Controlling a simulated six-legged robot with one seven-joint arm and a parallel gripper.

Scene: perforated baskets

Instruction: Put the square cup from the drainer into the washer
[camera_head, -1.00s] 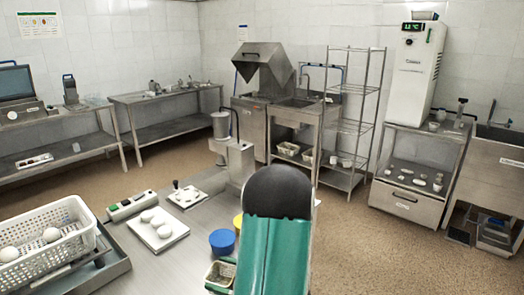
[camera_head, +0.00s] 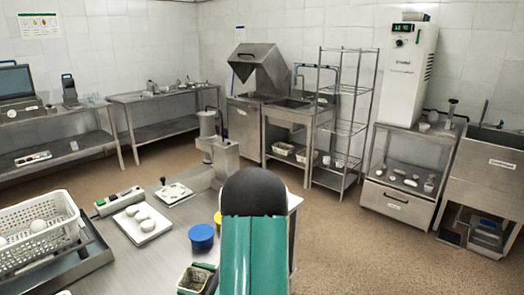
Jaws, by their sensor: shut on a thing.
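My green arm link with a black rounded end (camera_head: 254,225) rises at the bottom centre of the head view. My gripper is not in view, so what it holds does not show. I cannot make out a square cup. A steel machine with a raised, slanted hood (camera_head: 258,65) stands at the back centre and looks like the washer. A white perforated basket (camera_head: 45,255) in a grey tray at the lower left holds round white things; I cannot tell whether it is the drainer.
The steel table in front bears a white board with white rounded pieces (camera_head: 141,222), a blue-lidded tub (camera_head: 201,237) and a small basket (camera_head: 195,278). A wire rack (camera_head: 345,115) and a white cabinet (camera_head: 410,70) stand behind. The brown floor (camera_head: 330,235) is open at right.

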